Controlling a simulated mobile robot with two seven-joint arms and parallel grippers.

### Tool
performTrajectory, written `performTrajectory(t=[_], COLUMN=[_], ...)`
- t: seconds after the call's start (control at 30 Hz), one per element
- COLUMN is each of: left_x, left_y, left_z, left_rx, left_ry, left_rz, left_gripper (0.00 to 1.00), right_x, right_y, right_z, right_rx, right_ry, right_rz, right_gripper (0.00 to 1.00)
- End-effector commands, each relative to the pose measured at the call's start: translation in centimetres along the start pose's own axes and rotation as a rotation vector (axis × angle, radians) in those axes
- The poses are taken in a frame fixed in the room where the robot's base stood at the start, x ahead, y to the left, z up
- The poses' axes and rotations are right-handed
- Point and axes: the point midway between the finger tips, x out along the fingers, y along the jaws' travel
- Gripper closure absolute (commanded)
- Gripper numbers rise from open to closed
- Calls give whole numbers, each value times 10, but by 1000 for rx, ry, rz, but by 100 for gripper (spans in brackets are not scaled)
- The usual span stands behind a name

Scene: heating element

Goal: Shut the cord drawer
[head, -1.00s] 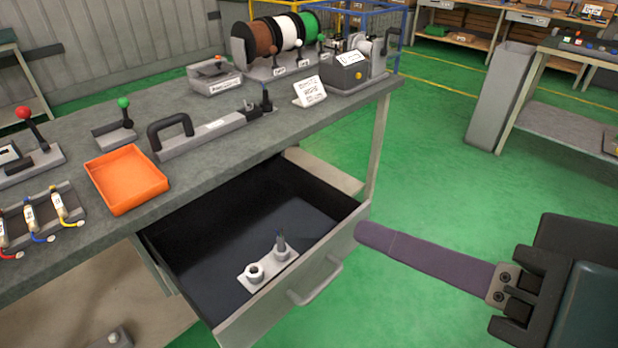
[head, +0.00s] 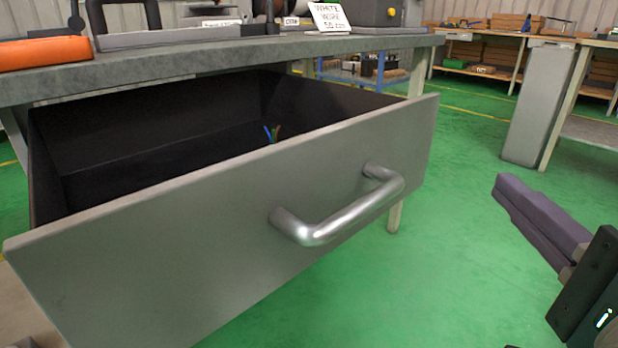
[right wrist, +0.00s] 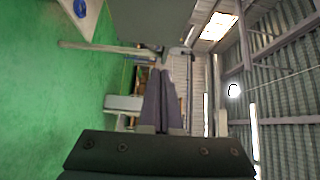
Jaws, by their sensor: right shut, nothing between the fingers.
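The cord drawer (head: 190,235) hangs well open under the workbench in the head view, its grey front facing me. Its silver bar handle (head: 340,218) is on the front, and the dark inside shows behind it with colored wire tips (head: 272,133). My right gripper (head: 503,190) is to the right of the drawer front, apart from it, shut and empty. My left gripper is not in view.
The workbench top (head: 200,58) lies above the drawer, with an orange tray (head: 45,53) at its left. A grey bin (head: 535,105) and another bench stand at the right back. Green floor is free right of the drawer.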

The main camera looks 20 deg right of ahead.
Motion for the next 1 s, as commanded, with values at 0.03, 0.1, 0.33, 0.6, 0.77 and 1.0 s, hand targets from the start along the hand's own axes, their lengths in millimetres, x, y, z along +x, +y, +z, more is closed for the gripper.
performTrajectory(t=[0.03,0.1,0.33,0.6,0.77,1.0], left_x=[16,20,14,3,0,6], left_y=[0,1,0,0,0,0], left_z=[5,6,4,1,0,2], left_rx=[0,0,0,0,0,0], left_ry=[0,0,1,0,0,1], left_rz=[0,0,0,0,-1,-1], left_gripper=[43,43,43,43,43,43], right_x=[-1,-2,13,67,100,123], right_y=[19,25,22,21,22,25], right_z=[-4,-9,-14,-16,-18,4], right_rx=[13,28,36,37,35,36], right_ry=[23,47,63,60,60,58], right_rz=[5,9,8,6,6,9], right_gripper=[100,100,100,100,100,100])
